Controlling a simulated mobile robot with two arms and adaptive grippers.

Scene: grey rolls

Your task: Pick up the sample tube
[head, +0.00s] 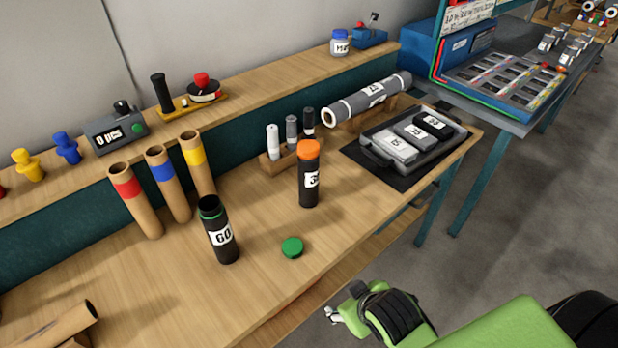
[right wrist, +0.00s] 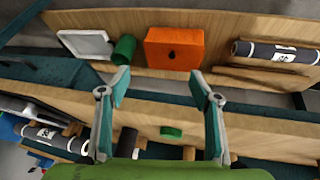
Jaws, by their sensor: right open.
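Which item is the sample tube, I cannot tell for certain. A black tube with an orange cap (head: 309,175) and a white label stands upright on the wooden bench. A black tube marked "GO" (head: 219,232) stands uncapped to its left, with a green rim. A green cap (head: 292,248) lies between them, nearer the bench's front edge; it also shows in the right wrist view (right wrist: 171,131). My right gripper (head: 343,303) is open and empty, off the bench's front side. Its fingers are spread in the right wrist view (right wrist: 160,88). My left gripper is out of view.
Small tubes stand in a wooden rack (head: 271,166) behind. Three cardboard tubes (head: 168,187) stand at left. A grey roll (head: 368,100) and a tray (head: 378,152) are at right. Below, in the wrist view, are an orange box (right wrist: 172,49) and a dark roll (right wrist: 275,52).

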